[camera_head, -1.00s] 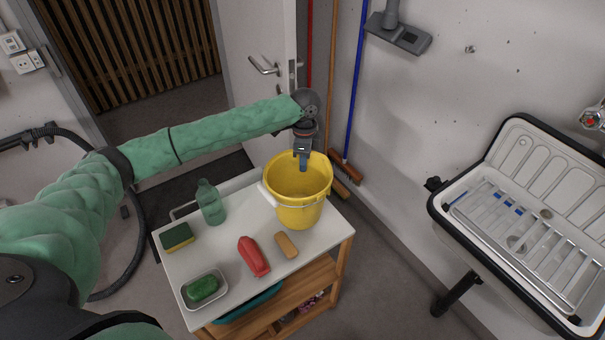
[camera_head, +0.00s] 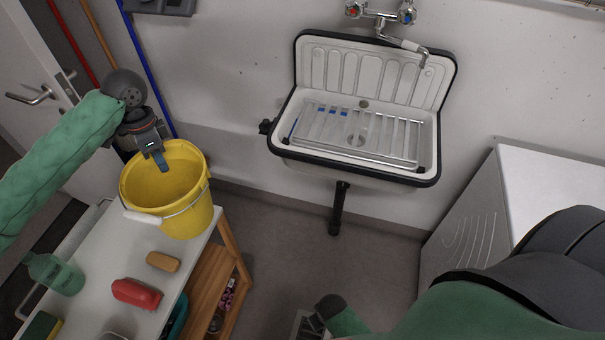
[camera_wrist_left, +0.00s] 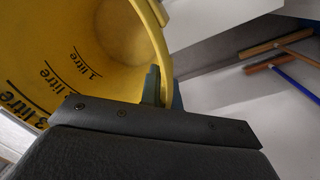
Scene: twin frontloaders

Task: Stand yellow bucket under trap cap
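The yellow bucket (camera_head: 185,218) is at the far corner of the white-topped cart, its open mouth up. Whether its base touches the cart top is not clear. My left gripper (camera_head: 162,163) is at its far rim. In the left wrist view its fingers (camera_wrist_left: 164,90) sit on both sides of the bucket's rim, close against it. Litre marks show inside the bucket (camera_wrist_left: 115,40). The trap cap (camera_head: 334,230) is the low black end of the drain pipe under the sink (camera_head: 437,178). My right gripper (camera_head: 308,324) is partly in view at the bottom edge; its fingers are unclear.
The cart top (camera_head: 112,245) also holds a green bottle (camera_head: 55,274), a red object (camera_head: 136,293), a tan block (camera_head: 163,261) and a sponge (camera_head: 42,327). Broom handles lean on the wall behind. Floor (camera_head: 285,240) is free below the sink. A white cabinet (camera_head: 475,225) stands at right.

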